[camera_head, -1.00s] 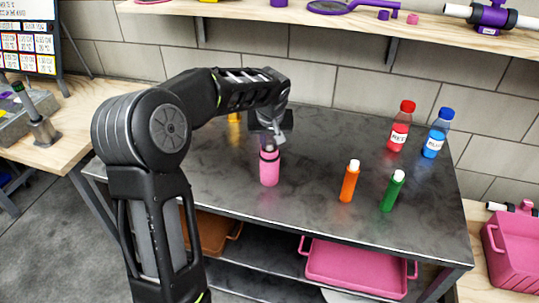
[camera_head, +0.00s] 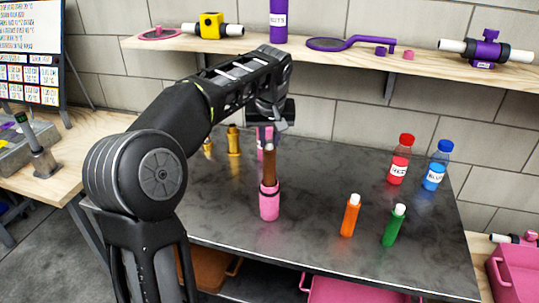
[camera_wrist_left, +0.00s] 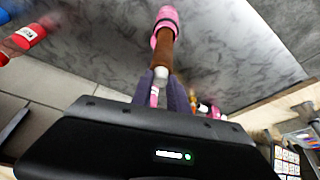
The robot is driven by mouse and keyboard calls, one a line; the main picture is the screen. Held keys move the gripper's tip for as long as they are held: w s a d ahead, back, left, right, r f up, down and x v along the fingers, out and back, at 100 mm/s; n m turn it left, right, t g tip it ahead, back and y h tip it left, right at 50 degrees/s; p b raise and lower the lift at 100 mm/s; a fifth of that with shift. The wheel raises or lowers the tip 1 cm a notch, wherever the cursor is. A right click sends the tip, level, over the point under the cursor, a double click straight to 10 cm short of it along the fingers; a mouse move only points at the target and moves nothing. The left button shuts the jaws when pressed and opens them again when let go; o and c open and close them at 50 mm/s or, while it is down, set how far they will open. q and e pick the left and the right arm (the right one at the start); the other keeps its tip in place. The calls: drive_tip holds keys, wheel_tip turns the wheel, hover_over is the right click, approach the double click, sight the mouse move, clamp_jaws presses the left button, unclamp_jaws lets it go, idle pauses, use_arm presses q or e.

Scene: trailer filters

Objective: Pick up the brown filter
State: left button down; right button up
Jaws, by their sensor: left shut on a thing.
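The brown filter (camera_head: 270,166) is a slim upright brown tube. It stands out of the top of a pink holder (camera_head: 269,206) with a dark ring, on the dark table. Its lower end meets the holder's rim; I cannot tell how deep it still sits inside. My left gripper (camera_head: 268,138) points down from above, shut on the filter's upper end. In the left wrist view the brown tube (camera_wrist_left: 163,50) with its pale end lies between the purple fingers, and the pink holder (camera_wrist_left: 166,17) is at its far end. My right gripper is not in view.
An orange filter (camera_head: 350,215) and a green filter (camera_head: 393,226) stand to the right. A red bottle (camera_head: 399,160) and a blue bottle (camera_head: 436,167) stand behind them. Yellow pieces (camera_head: 234,141) stand behind my left arm. A wooden shelf (camera_head: 330,52) with parts runs above the table.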

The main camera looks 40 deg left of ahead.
use_arm(q)
wheel_tip(320, 180, up, 6)
drive_tip(key=shift+f, duration=0.15)
idle(0.6)
